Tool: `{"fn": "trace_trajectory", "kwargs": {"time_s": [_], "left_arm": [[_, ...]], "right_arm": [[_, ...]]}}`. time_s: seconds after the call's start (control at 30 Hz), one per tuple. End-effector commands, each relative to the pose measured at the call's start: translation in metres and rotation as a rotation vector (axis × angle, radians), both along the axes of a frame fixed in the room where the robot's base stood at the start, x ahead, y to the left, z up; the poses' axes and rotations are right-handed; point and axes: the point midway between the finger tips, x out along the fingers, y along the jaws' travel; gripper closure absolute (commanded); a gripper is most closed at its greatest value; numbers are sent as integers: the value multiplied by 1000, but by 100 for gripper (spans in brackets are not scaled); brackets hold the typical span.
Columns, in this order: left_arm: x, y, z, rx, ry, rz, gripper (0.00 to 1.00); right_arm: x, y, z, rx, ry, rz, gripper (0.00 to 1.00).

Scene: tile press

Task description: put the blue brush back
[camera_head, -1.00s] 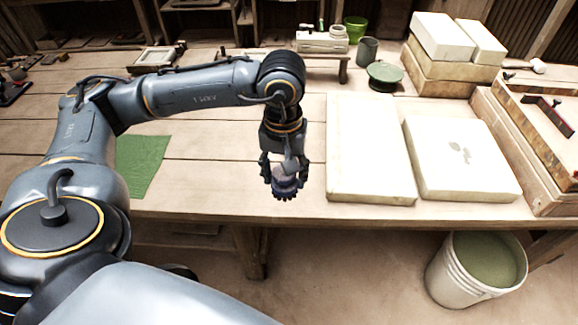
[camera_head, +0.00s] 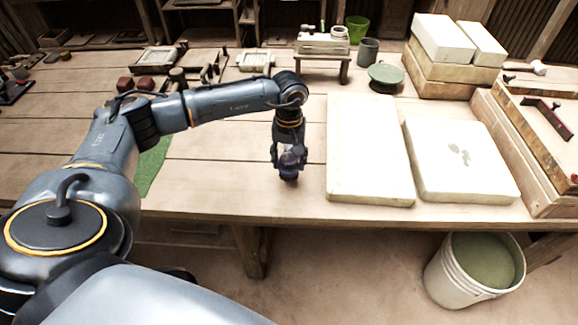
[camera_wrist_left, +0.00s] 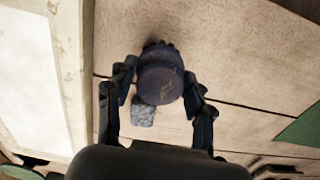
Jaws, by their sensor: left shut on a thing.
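The blue brush (camera_head: 289,178) is a small round, dark blue thing with short bristles. My left gripper (camera_head: 289,163) is shut on it and points down over the bare table, just left of the large white slab. In the left wrist view the brush (camera_wrist_left: 160,82) sits between the two fingers (camera_wrist_left: 158,88), its round top facing the camera. A small grey speckled piece (camera_wrist_left: 143,112) shows beside it; I cannot tell whether it belongs to the brush. Whether the bristles touch the table is unclear. My right gripper is not in view.
Two white slabs (camera_head: 368,150) lie to the right. A green mat (camera_head: 152,165) is partly behind my arm. Wooden tools (camera_head: 205,68), a small bench (camera_head: 325,58), a green round stand (camera_head: 385,76) and cups stand at the back. A bucket (camera_head: 470,270) is on the floor.

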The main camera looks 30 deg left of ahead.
Motion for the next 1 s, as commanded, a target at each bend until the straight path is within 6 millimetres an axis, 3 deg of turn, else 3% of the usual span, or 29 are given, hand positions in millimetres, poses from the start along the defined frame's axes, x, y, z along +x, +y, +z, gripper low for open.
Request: {"fn": "trace_trajectory", "kwargs": {"time_s": [0.3, 0.63, 0.67, 0.77, 1.0], "left_arm": [[3, 2, -35, 1, 3, 1, 77], [3, 2, -40, 1, 0, 1, 77], [3, 2, -40, 1, 0, 1, 45], [3, 2, -38, 1, 0, 1, 25], [3, 2, -38, 0, 1, 2, 25]], "right_arm": [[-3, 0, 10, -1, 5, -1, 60], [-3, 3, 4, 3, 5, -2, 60], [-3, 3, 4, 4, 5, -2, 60], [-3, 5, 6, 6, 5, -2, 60], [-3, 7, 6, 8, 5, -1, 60]]}}
